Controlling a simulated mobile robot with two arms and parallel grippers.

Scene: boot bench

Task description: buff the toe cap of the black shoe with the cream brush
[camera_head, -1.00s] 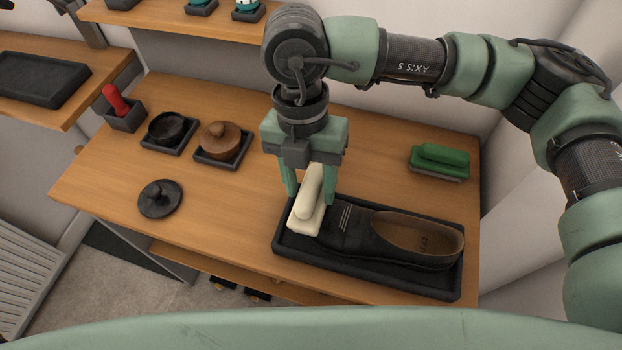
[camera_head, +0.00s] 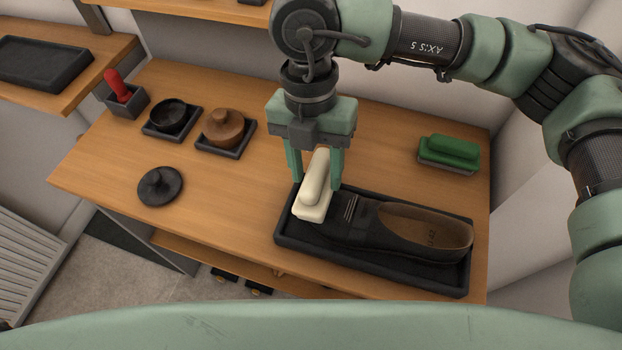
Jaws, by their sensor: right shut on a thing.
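The black shoe (camera_head: 378,225) lies in a dark tray (camera_head: 380,279), its toe to the left and its opening to the right. The cream brush (camera_head: 314,190) is over the toe end of the shoe and hides most of the toe cap. My right gripper (camera_head: 315,180) comes down from above and is shut on the brush's handle. I cannot tell for sure whether the brush touches the toe cap. My left gripper is not in view.
A green brush (camera_head: 449,152) sits at the right back of the bench. A black lid (camera_head: 160,187), an open black tin (camera_head: 168,115), a brown lidded pot (camera_head: 223,128) and a red-handled item (camera_head: 118,86) in a holder stand left. Bench between lid and tray is clear.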

